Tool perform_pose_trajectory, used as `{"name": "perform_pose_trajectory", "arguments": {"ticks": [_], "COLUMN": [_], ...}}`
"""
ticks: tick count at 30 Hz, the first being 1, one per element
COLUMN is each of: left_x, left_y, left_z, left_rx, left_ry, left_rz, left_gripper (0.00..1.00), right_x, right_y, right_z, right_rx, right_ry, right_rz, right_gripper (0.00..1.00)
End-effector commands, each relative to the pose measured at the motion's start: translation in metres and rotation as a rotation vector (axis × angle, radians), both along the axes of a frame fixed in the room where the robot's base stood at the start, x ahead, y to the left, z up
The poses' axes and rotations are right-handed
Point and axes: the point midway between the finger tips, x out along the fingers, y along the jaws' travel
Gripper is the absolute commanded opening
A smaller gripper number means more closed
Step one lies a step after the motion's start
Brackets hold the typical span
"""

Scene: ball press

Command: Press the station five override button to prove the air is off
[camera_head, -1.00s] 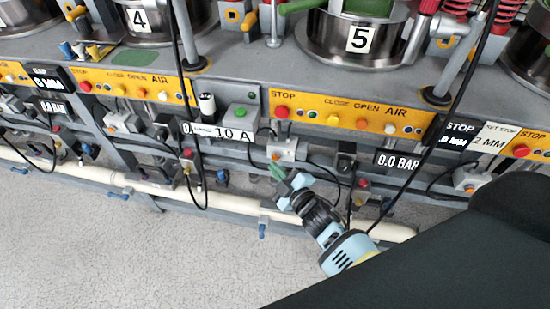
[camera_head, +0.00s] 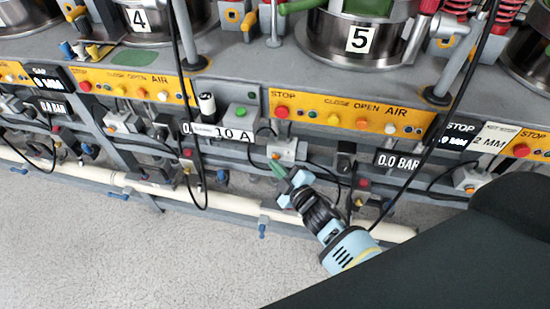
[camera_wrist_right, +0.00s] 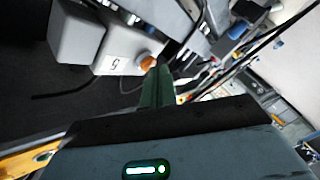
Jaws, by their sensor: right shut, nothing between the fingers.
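The station five override button is an orange knob on a small grey box (camera_head: 286,149) under the yellow panel of station 5. In the right wrist view the box (camera_wrist_right: 120,62) carries a white label with a 5, and the orange button (camera_wrist_right: 148,62) sticks out of its end. My right gripper (camera_head: 275,166) is shut and empty, with its green fingers just below the box. In the right wrist view the fingertips (camera_wrist_right: 161,70) are right beside the button; I cannot tell whether they touch it. My left gripper is not in view.
The yellow station 5 panel (camera_head: 350,112) is above, with a 0.0 BAR display (camera_head: 398,161) to the right. Black cables hang in front of the machine. A cream pipe (camera_head: 235,203) runs low along the frame. The floor (camera_head: 130,250) in front is clear.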

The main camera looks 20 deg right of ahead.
Motion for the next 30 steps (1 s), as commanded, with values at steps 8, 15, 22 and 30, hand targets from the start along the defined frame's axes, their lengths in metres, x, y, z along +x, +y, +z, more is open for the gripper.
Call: {"name": "perform_pose_trajectory", "arguments": {"ticks": [8, 15, 22, 30], "left_x": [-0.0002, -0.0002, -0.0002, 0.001], "left_y": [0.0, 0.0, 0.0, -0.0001], "left_z": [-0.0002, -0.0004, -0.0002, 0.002], "left_rx": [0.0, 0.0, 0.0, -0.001], "left_ry": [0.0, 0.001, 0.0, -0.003], "left_rz": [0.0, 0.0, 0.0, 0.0], "left_gripper": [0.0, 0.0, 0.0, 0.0], "right_x": [0.0026, 0.0038, 0.0036, -0.0047], "right_y": [-0.002, -0.003, -0.0028, 0.0031], "right_z": [0.0, 0.0002, 0.0002, 0.0006], "right_rx": [0.0, 0.0, 0.0, 0.002], "right_ry": [0.0, 0.001, 0.0, 0.0], "right_rz": [0.0, -0.001, -0.001, -0.001], "right_gripper": [0.0, 0.0, 0.0, 0.0]}}
